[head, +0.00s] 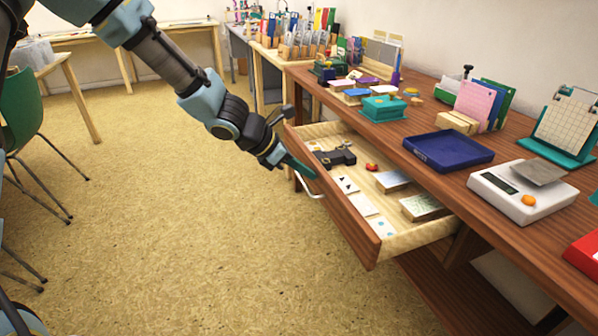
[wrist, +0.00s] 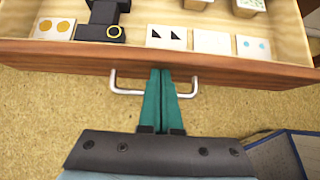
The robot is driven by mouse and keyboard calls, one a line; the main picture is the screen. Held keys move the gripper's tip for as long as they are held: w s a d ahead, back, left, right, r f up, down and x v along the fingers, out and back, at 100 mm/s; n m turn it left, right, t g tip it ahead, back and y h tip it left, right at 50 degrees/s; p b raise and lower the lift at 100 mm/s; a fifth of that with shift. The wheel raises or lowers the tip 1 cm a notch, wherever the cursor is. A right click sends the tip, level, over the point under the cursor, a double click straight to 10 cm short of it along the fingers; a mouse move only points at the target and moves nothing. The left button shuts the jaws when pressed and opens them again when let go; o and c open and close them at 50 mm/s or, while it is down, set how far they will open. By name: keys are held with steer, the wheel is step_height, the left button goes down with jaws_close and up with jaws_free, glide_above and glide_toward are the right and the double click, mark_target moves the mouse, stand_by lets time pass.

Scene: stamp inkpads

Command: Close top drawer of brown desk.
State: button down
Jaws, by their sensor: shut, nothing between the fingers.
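The brown desk (head: 480,178) stands at the right in the head view. Its top drawer is pulled out, with its wooden front (head: 345,215) facing the open floor. The drawer front also crosses the wrist view (wrist: 230,65). A silver handle (head: 307,184) is on the front, and it shows in the wrist view (wrist: 125,91) as a wide bracket. My gripper (head: 312,173) has its teal fingers shut and empty. In the wrist view the fingertips (wrist: 162,72) lie over the middle of the handle, close to the drawer front. I cannot tell whether they touch it.
The drawer holds a black stapler-like tool (head: 335,157), cards (head: 362,204) and small boxes (head: 424,207). On the desk stand a blue tray (head: 448,151), a white scale (head: 522,196) and stationery. A green chair (head: 20,110) is at the left. The floor before the drawer is clear.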

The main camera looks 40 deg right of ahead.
steer(key=p, duration=0.8)
glide_above(367, 177)
steer(key=a, duration=0.1)
steer(key=shift+r, duration=0.2)
steer(key=shift+s+d+f, duration=0.1)
steer(key=shift+d+f, duration=0.1)
steer(key=shift+d, duration=0.3)
